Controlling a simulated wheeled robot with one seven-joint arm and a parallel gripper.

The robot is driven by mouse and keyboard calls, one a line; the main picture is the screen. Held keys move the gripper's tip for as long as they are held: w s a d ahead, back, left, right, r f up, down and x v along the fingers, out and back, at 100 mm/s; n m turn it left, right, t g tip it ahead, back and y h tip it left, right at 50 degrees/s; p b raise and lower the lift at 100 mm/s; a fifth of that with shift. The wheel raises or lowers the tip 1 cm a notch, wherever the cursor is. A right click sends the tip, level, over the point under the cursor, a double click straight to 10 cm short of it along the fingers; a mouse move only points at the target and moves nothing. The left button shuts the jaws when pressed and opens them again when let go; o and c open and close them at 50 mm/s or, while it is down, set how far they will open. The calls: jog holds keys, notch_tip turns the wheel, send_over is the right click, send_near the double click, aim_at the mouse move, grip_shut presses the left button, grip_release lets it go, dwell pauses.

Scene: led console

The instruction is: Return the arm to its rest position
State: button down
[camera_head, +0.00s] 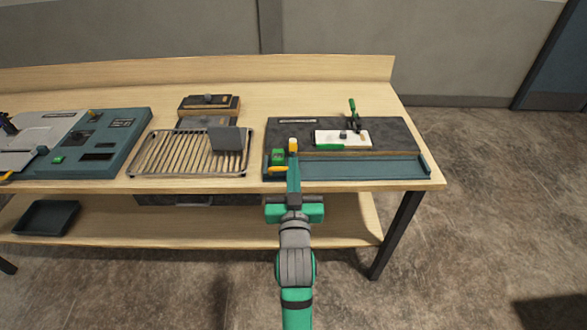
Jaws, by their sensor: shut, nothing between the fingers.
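My gripper (293,186) is at the front edge of the wooden workbench (340,95), in the lower middle of the head view. Its fingers point away from me toward a dark board with a teal front rail (370,167). The fingers are shut and nothing shows between them. The fingertips appear close to a green block (278,157) and a small yellow-and-white piece (293,145) at the board's left end. I cannot tell whether they touch. My arm reaches up from the bottom edge.
A white plate (328,137) and an upright green-handled clamp (353,110) are on the board. Further left is a teal console (115,135). A black tray (47,217) sits on the lower shelf.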

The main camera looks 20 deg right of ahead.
dwell(0.4)
jog(key=s+a+f+n+g+y, duration=0.15)
jog(key=s+a+f+y, duration=0.25)
jog(key=s+a+f, duration=1.4)
jog(key=s+a+f+n+y, duration=0.1)
jog(key=s, duration=1)
jog(key=s+a+f+n+y, duration=0.1)
jog(key=s+a, duration=0.1)
jog(key=s, duration=0.9)
jog(key=shift+a+f+n+g+y, duration=0.2)
jog(key=shift+f+n+g+y, duration=0.15)
jog(key=shift+g+y, duration=0.1)
